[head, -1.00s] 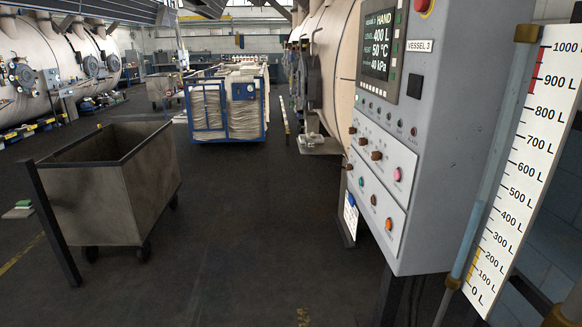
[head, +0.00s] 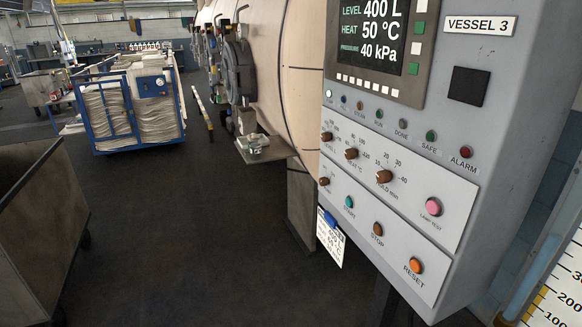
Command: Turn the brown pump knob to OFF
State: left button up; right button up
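The grey control panel of Vessel 3 (head: 478,128) stands at the right in the head view. Three brown knobs sit in its upper row: a left one (head: 327,136), a middle one (head: 351,153) and a right one (head: 384,177), with number scales around them. A smaller brown knob (head: 324,181) sits at the left end of the lower row, beside the teal START button (head: 349,202). Its labels are too small to read, so I cannot tell its setting or confirm it as the pump knob. Neither of my grippers is in view.
The lower row also has a brown STOP button (head: 377,229) and an orange RESET button (head: 415,266). A pink lamp-test button (head: 433,206) is above. A card (head: 331,238) hangs below the panel. A metal cart (head: 40,215) stands at left. The floor between is clear.

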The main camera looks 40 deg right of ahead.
aim_at(323, 182)
jog(key=i, duration=2.25)
jog(key=z, duration=4.25)
